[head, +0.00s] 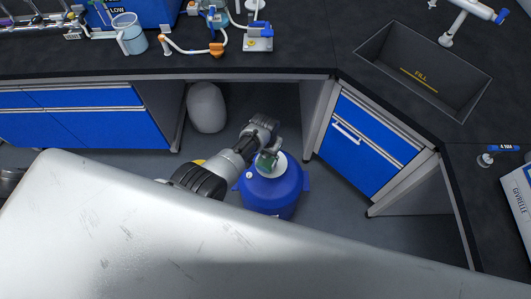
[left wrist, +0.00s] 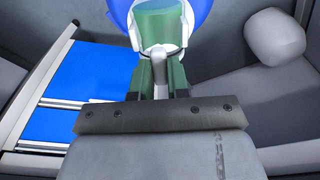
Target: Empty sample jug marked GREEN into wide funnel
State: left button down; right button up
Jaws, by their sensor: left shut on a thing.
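My left gripper (head: 271,146) is shut on a small green jug (head: 266,161), which is held over the white funnel (head: 279,163) on top of a blue drum (head: 272,193). In the left wrist view the jug (left wrist: 158,24) is at the top centre, just beyond the gripper (left wrist: 160,62), with the blue drum (left wrist: 120,12) behind it. The jug's marking is not readable. The exact tilt of the jug and any liquid stream cannot be told. My right gripper is not in view.
The drum stands on the floor between blue cabinets (head: 80,130) and (head: 365,145). A pale rounded container (head: 206,107) stands under the bench. On the dark worktop are a light blue pitcher (head: 130,36), tubing gear (head: 215,47) and, at right, a sink (head: 425,72).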

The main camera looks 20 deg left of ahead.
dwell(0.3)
pick_arm(q)
jog(key=shift+w+d+r+g+b, duration=0.1)
jog(key=shift+w+d+g+b, duration=0.1)
jog(key=shift+w+g+b, duration=0.65)
jog(key=shift+s+r+t, duration=0.1)
jog(key=shift+s+t, duration=0.15)
jog(key=s+p, duration=0.1)
jog(key=t+p, duration=0.1)
jog(key=p, duration=0.1)
jog(key=shift+s+a+r, duration=0.1)
jog(key=shift+s+a, duration=0.15)
jog(key=shift+s, duration=0.15)
jog(key=shift+s+a+f+t+p, duration=0.1)
jog(key=shift+s+f+t+p, duration=0.25)
jog(key=shift+s+t, duration=0.2)
jog(key=shift+s+a+f+t+p, duration=0.1)
jog(key=shift+s+f+t+p, duration=0.15)
jog(key=shift+s+t+p, duration=0.25)
jog(key=shift+s+f+t+h, duration=0.15)
jog(key=shift+t+h, duration=0.15)
jog(key=shift+t, duration=0.15)
jog(key=shift+f, duration=0.1)
jog(key=shift+f, duration=0.1)
